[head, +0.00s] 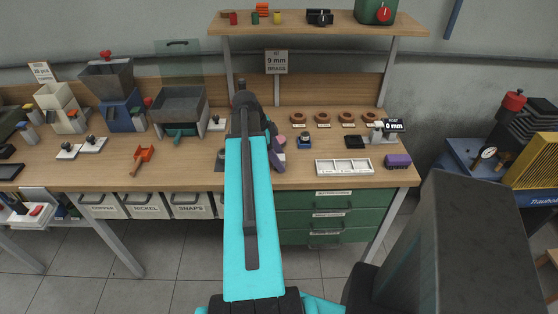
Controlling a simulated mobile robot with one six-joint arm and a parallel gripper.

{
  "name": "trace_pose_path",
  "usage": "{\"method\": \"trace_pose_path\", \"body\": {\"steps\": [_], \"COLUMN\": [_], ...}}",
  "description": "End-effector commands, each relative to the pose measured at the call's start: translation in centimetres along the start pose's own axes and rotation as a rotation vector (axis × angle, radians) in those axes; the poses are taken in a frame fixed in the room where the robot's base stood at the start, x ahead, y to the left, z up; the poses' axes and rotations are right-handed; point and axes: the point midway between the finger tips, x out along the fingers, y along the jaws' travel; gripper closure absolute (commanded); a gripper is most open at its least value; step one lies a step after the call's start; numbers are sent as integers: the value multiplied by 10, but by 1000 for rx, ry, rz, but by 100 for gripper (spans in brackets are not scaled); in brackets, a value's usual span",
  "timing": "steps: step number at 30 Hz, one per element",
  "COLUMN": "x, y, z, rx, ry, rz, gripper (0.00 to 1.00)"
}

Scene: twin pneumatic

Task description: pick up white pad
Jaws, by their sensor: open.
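Two flat white pads with dark knobs on top lie on the left part of the wooden bench in the head view: one white pad (67,154) and a second white pad (92,148) to its right. A similar small white piece (216,126) lies right of the grey bin, close to my arm. I cannot tell which of these is the white pad named in the task. My cyan arm reaches up over the middle of the bench. My gripper is hidden behind the arm, and nothing is visibly held.
A white compartment tray (343,167) and a purple block (398,161) lie at the bench's right front. A red scoop (142,159) lies at left. Purple and pink shapes (277,155), partly covered, show beside my arm. A shelf (330,24) overhangs the back.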

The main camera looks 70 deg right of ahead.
Motion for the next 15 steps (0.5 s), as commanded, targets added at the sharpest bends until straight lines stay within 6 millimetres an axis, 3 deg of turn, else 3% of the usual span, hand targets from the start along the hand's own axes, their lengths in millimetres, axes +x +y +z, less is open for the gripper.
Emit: {"method": "trace_pose_path", "body": {"steps": [2,9,15], "x": [0,0,0], "y": [0,0,0], "z": [0,0,0], "rx": [0,-1,-1], "ry": [0,0,0], "rz": [0,0,0], "gripper": [49,89,91]}}
